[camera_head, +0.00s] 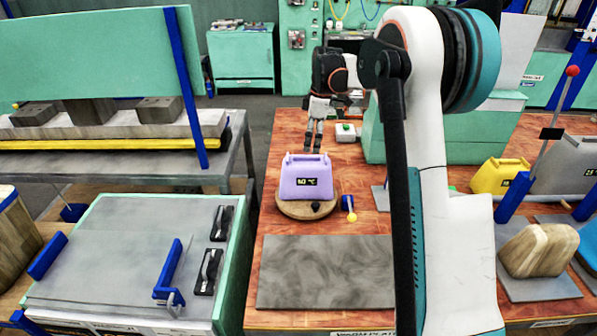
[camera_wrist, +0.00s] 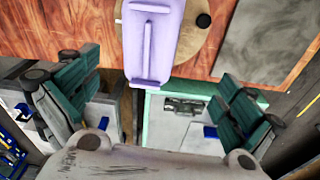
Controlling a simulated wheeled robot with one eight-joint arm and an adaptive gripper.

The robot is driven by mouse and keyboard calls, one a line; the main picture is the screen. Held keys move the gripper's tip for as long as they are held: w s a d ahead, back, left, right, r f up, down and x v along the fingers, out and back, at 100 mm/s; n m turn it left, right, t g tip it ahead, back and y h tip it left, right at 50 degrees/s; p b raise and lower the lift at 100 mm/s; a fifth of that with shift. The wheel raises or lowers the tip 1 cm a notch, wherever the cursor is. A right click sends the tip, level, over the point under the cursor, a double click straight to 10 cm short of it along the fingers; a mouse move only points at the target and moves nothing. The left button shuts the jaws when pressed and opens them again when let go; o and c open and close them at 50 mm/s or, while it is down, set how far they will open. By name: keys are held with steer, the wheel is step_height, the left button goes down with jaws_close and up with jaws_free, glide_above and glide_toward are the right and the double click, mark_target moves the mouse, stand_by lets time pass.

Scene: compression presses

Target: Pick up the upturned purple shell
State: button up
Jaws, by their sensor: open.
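The purple shell (camera_head: 306,178) stands on a round wooden disc (camera_head: 290,209) on the red-brown bench. It has a dark label on its front and a handle-like ridge on top. In the wrist view the shell (camera_wrist: 150,45) shows at top centre, from above. My gripper (camera_head: 314,145) is just behind and above the shell in the head view. In the wrist view my gripper (camera_wrist: 155,95) is open, with its green-padded fingers wide apart and nothing between them. The shell lies beyond the fingertips, and I see no contact.
A dark grey plate (camera_head: 325,272) lies in front of the disc. A small blue and yellow item (camera_head: 349,207) lies right of it. A small box with a green button (camera_head: 346,132) stands behind. A yellow shell (camera_head: 498,176) and a wooden block (camera_head: 540,250) are at right.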

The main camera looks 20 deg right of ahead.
mark_target(309, 160)
steer(key=w+f, duration=0.1)
steer(key=w+f+n, duration=0.1)
steer(key=shift+d+f, duration=0.3)
steer(key=shift+d, duration=0.1)
steer(key=shift+w+f, duration=0.3)
steer(key=shift+f, duration=0.3)
steer(key=f, duration=0.2)
steer(key=f+b, duration=0.1)
steer(key=f, duration=0.2)
steer(key=a+f+b, duration=0.1)
steer(key=f, duration=0.2)
steer(key=shift+w+f, duration=0.1)
steer(key=shift+w, duration=0.05)
steer(key=shift+w+a+f+b, duration=0.15)
steer(key=shift+f+b, duration=0.2)
steer(key=shift+f, duration=0.55)
steer(key=shift+s+a+f+b, duration=0.1)
steer(key=shift+a+f+b, duration=0.2)
steer(key=shift+f, duration=0.6)
steer(key=shift+w+a+f+b, duration=0.1)
steer(key=shift+f+b, duration=0.3)
steer(key=shift+f, duration=0.5)
steer(key=shift+r, duration=0.1)
steer(key=c, duration=1.3)
